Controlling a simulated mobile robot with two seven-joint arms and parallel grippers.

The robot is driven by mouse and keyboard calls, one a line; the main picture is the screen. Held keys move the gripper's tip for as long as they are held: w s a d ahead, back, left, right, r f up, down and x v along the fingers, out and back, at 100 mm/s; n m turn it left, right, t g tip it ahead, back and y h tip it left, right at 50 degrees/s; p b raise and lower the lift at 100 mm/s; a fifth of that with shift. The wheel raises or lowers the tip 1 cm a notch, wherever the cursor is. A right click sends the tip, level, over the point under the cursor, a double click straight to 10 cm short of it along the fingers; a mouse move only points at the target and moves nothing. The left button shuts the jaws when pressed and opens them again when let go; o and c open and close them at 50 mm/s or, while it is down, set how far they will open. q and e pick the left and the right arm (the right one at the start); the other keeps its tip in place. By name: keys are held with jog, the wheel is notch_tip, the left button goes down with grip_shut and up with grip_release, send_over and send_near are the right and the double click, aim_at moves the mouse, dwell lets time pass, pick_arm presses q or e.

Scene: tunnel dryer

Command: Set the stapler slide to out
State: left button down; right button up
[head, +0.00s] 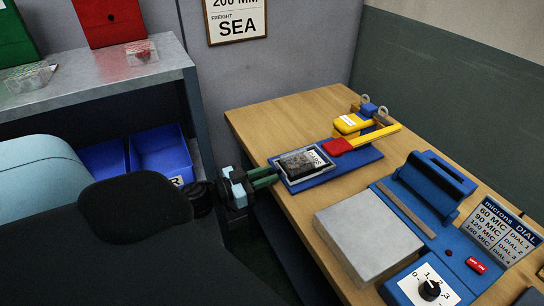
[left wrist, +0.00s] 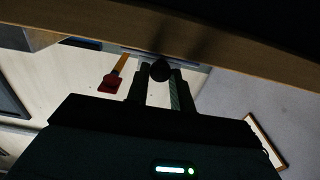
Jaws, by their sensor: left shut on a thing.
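The stapler has a blue base (head: 362,158) on the wooden table, with a yellow arm (head: 375,137) ending in a red grip. The stapler slide is a pale-edged tray (head: 288,178) at the base's near-left end, carrying a dark package with a white label (head: 307,161). My left gripper (head: 272,175) reaches in from the left to the slide's left edge, at the table's edge. In the left wrist view, a dark round knob (left wrist: 160,70) sits between the fingers of my left gripper (left wrist: 158,84), which is shut on it. The head view hides this knob. My right gripper is not in view.
A grey plate (head: 368,232) and a blue sealer (head: 432,190) with a dial box (head: 430,288) stand to the right on the table. A grey shelf (head: 95,80) with blue bins (head: 160,152) stands at left. Some bare tabletop (head: 270,125) lies behind the stapler.

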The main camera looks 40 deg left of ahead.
pick_arm(q)
jog(key=shift+s+f, duration=0.1)
jog(key=c, duration=1.5)
grip_release()
jog(key=shift+a, duration=0.1)
jog(key=shift+o, duration=1.3)
jog(key=shift+s, duration=0.25)
jog(key=shift+w, duration=0.15)
jog(key=v, duration=0.8)
jog(key=shift+b, duration=0.35)
